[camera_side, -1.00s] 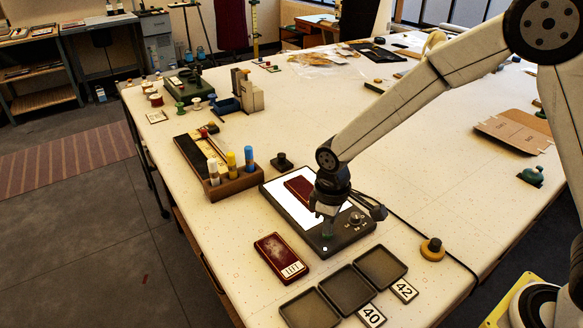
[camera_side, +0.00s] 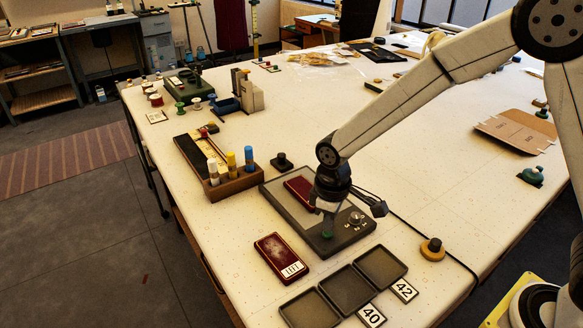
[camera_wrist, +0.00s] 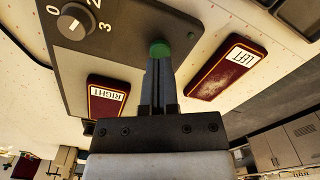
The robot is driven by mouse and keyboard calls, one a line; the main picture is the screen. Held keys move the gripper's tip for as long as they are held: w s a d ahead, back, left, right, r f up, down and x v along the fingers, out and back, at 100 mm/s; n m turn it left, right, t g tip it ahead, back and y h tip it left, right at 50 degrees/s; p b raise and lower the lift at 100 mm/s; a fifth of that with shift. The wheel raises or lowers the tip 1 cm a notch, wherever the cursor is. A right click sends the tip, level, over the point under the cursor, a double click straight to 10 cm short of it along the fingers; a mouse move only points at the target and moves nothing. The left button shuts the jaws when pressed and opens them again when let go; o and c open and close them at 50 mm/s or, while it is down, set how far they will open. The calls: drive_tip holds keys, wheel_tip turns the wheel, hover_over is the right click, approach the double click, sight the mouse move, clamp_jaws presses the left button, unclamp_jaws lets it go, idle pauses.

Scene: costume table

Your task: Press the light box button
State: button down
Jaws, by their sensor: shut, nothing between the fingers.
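The light box (camera_side: 297,208) lies on the table in the side view, its panel now grey and unlit. A dark red case (camera_side: 298,190) lies on its panel. My gripper (camera_side: 327,236) points down at the box's front strip, and its fingers are shut with nothing between them. In the wrist view the tips of my gripper (camera_wrist: 161,58) are at the green button (camera_wrist: 160,48), which partly shows past them. I cannot tell whether they touch it. A dial (camera_wrist: 75,22) with numbers sits beside the button on the box.
A second red case (camera_side: 281,258), labelled LEFT in the wrist view (camera_wrist: 227,68), lies in front of the box. The case labelled RIGHT (camera_wrist: 108,97) also shows there. Dark trays (camera_side: 345,288) stand at the front. A glue-stick holder (camera_side: 232,186) stands left, a cable right.

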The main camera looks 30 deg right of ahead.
drive_tip(key=shift+r, duration=3)
drive_tip(key=s+d+f+m+t, duration=0.2)
drive_tip(key=s+d+m, duration=0.4)
drive_tip(key=s+d, duration=0.5)
drive_tip(key=shift+s+d+t, duration=0.2)
drive_tip(key=shift+d+t, duration=0.1)
drive_tip(key=shift+d, duration=0.1)
